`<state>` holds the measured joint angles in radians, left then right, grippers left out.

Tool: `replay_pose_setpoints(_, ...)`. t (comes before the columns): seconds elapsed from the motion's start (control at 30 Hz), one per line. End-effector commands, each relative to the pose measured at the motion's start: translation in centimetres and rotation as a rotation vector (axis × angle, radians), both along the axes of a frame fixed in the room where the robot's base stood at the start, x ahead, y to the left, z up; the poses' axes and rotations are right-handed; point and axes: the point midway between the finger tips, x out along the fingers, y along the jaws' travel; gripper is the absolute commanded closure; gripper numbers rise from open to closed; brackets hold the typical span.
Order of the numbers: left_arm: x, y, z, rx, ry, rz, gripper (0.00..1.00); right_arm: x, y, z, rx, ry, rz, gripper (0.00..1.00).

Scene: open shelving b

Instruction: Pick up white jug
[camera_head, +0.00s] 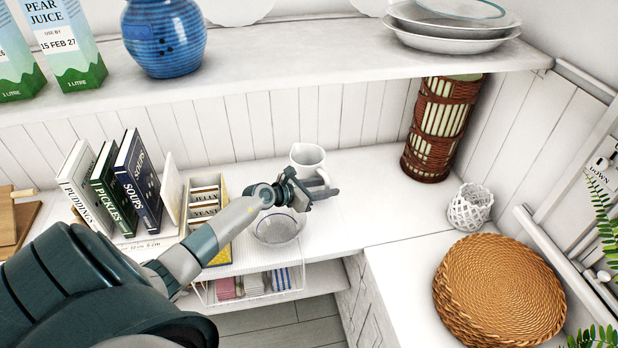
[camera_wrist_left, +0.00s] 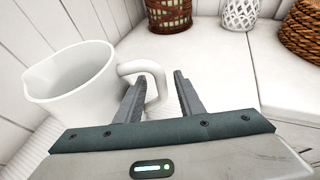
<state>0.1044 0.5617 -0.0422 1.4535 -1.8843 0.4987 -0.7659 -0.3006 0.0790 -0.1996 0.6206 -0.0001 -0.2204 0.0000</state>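The white jug (camera_head: 307,157) stands upright on the white counter, just behind my left gripper (camera_head: 318,190) in the head view. My right gripper is in neither view.
A box of packets (camera_head: 208,200) and books (camera_head: 137,180) stand to the left. A wicker lantern (camera_head: 440,130), white woven holder (camera_head: 470,207) and wicker mats (camera_head: 499,290) are to the right. A shelf (camera_head: 300,55) runs above.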

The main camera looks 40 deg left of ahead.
Motion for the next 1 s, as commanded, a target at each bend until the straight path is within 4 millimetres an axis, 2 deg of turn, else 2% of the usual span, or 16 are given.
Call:
replay_pose_setpoints(0.2,2.3,-1.0,-1.5,-0.003,-0.001,0.0,0.65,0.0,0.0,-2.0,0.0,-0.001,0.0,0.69)
replay_pose_setpoints(0.4,3.9,-1.4,-2.0,-0.002,-0.001,-0.001,0.65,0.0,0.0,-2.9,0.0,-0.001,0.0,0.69)
replay_pose_setpoints(0.9,4.0,-1.5,-1.9,-0.001,0.0,-0.001,0.65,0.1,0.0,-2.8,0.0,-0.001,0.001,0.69)
replay_pose_setpoints(0.93,4.0,-1.5,-1.9,-0.001,0.0,-0.001,0.68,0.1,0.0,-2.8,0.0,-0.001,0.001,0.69)
replay_pose_setpoints(1.0,4.0,-1.5,-1.9,-0.001,0.0,-0.001,0.84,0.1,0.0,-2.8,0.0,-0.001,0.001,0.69)
